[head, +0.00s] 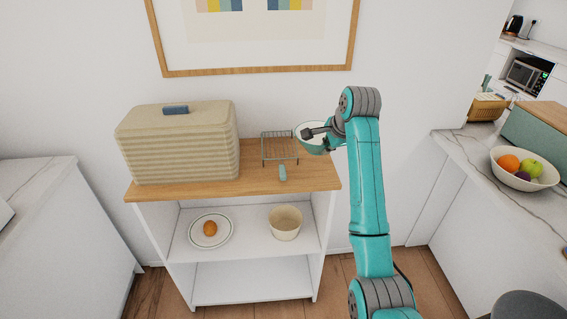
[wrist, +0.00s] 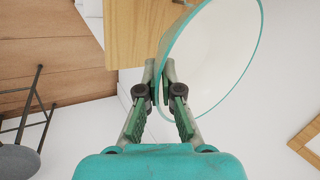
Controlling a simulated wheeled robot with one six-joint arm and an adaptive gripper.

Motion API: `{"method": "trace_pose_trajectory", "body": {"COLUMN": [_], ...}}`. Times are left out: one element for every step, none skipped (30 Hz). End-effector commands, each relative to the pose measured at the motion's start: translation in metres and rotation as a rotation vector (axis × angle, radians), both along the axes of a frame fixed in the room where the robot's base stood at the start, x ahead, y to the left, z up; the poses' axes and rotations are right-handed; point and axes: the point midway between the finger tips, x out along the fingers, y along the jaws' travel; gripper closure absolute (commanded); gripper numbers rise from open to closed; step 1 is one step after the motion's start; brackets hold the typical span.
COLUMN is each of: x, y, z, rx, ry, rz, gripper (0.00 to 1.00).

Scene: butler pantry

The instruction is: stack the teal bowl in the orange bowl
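The teal bowl (head: 314,146) has a white inside and a teal rim, and is at the right end of the wooden top in the head view. In the wrist view, the teal bowl (wrist: 222,52) fills the upper right. My gripper (wrist: 160,72) has its two fingers on either side of the bowl's rim and is shut on it. In the head view, my gripper (head: 309,133) reaches over the bowl from the right. I see no clearly orange bowl; a cream-coloured bowl (head: 285,224) stands upright and empty on the shelf below.
A ribbed beige bread box (head: 178,145), a wire rack (head: 279,149) and a small teal object (head: 282,173) are on the wooden top (head: 235,186). A plate (head: 195,238) with an orange is on the shelf left of the cream bowl. A fruit bowl (head: 522,182) stands on the right counter.

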Motion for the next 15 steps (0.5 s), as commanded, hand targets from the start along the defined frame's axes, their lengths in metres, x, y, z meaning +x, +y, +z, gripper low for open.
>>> {"method": "trace_pose_trajectory", "body": {"x": [0.000,0.000,-0.001,-0.001,-0.001,-0.001,-0.001,-0.001,-0.001,-0.001,0.000,0.000,0.000,0.000,0.000], "y": [0.000,0.000,0.000,0.000,0.000,0.000,0.000,0.000,0.000,0.000,0.000,0.000,0.000,0.000,0.000], "z": [-0.005,-0.009,-0.016,-0.022,-0.028,-0.034,-0.039,-0.044,-0.050,-0.053,-0.055,-0.058,-0.060,-0.061,-0.063], "rx": [0.000,0.000,0.000,0.000,0.000,0.000,0.000,0.000,0.000,0.000,0.000,0.000,0.000,0.000,0.000], "ry": [0.002,0.002,0.003,0.003,0.004,0.003,0.002,0.002,0.002,0.001,0.000,-0.001,-0.001,0.000,0.000], "rz": [0.001,0.001,0.001,0.001,0.001,0.001,0.001,0.001,0.001,0.002,0.002,0.002,0.002,0.002,0.002], "gripper": [1.00,1.00,1.00,1.00,1.00,1.00,1.00,1.00,1.00,1.00,1.00,1.00,1.00,1.00,1.00]}}
